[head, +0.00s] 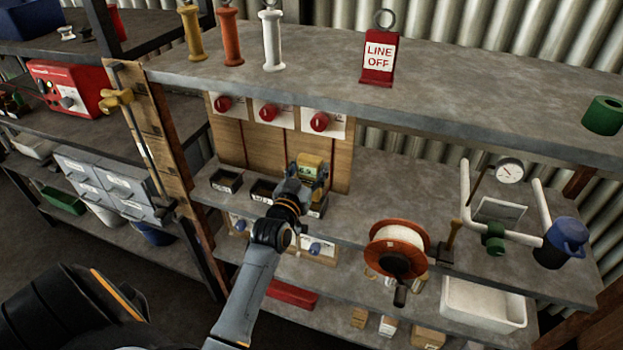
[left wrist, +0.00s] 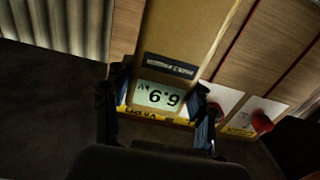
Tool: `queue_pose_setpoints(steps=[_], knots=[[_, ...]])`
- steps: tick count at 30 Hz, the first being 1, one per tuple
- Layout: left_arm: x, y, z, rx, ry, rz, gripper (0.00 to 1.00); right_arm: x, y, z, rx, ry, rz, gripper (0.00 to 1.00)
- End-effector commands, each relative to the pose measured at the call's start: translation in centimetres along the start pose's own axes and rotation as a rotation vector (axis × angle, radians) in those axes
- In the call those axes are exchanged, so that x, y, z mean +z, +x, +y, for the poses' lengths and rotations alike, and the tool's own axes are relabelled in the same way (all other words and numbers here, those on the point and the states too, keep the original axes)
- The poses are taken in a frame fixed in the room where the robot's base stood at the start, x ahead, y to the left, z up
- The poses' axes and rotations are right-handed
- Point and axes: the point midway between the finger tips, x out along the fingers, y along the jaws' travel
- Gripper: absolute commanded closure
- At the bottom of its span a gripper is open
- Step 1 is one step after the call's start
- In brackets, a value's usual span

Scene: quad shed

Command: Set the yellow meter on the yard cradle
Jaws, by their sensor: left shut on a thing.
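The yellow meter (head: 312,167) is held upright in my left gripper (head: 305,180), in front of the wooden board and above the rightmost small black tray (head: 318,207). In the left wrist view, the meter's display (left wrist: 158,96) reads 6.9 upside down, between the two dark fingers of my left gripper (left wrist: 160,118). A yellow strip (left wrist: 150,115) beside it carries lettering that seems to read YARD. Two more black trays (head: 226,180) (head: 263,190) stand to the left; their labels are too small to read. I cannot tell whether the meter touches the tray. My right gripper is out of view.
Red knobs (head: 320,121) on white plates line the board above. An orange cable reel (head: 397,248) stands right of my left arm, near a white pipe frame (head: 540,205) and a blue jug (head: 562,240). The upper shelf (head: 450,80) overhangs the workspace.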

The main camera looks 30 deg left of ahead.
Motion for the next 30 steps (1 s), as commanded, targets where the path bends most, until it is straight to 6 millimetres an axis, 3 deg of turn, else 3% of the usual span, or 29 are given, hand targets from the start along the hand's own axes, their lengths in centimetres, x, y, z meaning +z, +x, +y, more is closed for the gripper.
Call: queue_pose_setpoints(steps=[8, 14, 26, 27, 30], knots=[[2.0, 1.8, -0.2, 0.001, 0.001, 0.002, 0.87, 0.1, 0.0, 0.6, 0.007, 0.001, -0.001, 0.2], [4.6, 1.7, -0.2, 0.001, 0.001, 0.0, 0.87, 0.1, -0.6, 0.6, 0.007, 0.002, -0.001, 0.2], [5.4, 1.7, -0.2, 0.001, 0.001, 0.002, 0.87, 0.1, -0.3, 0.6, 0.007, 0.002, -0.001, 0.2], [5.5, 1.7, -0.2, 0.001, 0.001, 0.0, 0.41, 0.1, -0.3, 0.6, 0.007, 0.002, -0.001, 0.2], [5.4, 1.7, -0.2, 0.001, 0.0, 0.0, 0.2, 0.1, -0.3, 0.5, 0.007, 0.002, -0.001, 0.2]])
